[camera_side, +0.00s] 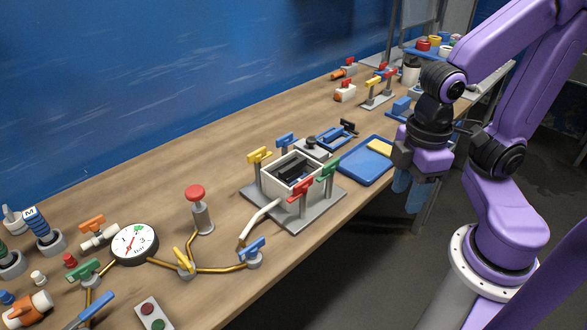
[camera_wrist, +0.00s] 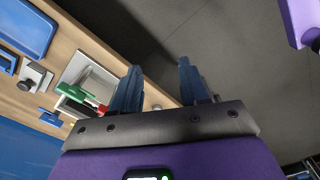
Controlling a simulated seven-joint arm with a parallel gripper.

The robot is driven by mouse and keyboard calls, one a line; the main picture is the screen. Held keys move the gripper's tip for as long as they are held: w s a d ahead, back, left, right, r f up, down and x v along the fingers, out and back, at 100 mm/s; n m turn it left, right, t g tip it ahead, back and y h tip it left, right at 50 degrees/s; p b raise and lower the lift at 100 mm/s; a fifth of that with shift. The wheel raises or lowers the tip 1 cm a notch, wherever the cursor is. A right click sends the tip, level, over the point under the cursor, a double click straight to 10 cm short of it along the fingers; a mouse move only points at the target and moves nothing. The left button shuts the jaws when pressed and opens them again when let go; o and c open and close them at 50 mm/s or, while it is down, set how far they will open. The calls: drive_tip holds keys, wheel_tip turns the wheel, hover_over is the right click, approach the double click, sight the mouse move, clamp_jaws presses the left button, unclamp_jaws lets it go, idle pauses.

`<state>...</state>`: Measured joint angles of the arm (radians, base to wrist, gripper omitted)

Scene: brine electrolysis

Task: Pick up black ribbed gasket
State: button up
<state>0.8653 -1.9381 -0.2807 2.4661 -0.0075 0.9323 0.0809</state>
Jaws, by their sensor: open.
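My gripper (camera_side: 407,192) hangs off the bench's front edge with its blue fingers pointing down. In the wrist view my gripper (camera_wrist: 159,72) is open, with nothing between the fingers. No part is clearly a ribbed gasket at this size. Dark slabs (camera_side: 291,173) lie inside an open white box with coloured clamps, to the left of my gripper. A small black piece (camera_side: 348,127) is by a blue fixture (camera_side: 333,137) behind the tray. Either could be the gasket; I cannot tell which. In the wrist view my fingers partly hide the clamp area.
A blue tray (camera_side: 352,174) with a yellow block (camera_side: 380,147) lies between the box and my gripper. Upright clamps (camera_side: 258,157) ring the box. A pressure gauge (camera_side: 134,243), valves and pipes fill the left. A blue wall (camera_side: 150,90) runs behind the bench.

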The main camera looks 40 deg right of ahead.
drive_tip(key=w+a+r+m+h, duration=0.1)
drive_tip(key=w+a+r+m, duration=0.1)
drive_tip(key=w+m, duration=0.55)
drive_tip(key=w+a+r+m+h, duration=0.1)
drive_tip(key=w+a+r+m, duration=0.1)
drive_tip(key=w+m, duration=0.55)
drive_tip(key=w+a+r+m, duration=0.2)
drive_tip(key=w+m, duration=0.5)
drive_tip(key=w, duration=0.1)
drive_tip(key=m+h, duration=0.1)
drive_tip(key=m, duration=0.6)
hover_over(292, 164)
drive_tip(key=a, duration=0.1)
drive_tip(key=f, duration=1.1)
drive_tip(key=shift+a, duration=0.2)
drive_tip(key=shift+x, duration=2.6)
drive_tip(key=shift+s+a+f, duration=0.1)
drive_tip(key=shift+s+f, duration=0.05)
drive_tip(key=shift+f, duration=0.15)
clamp_jaws()
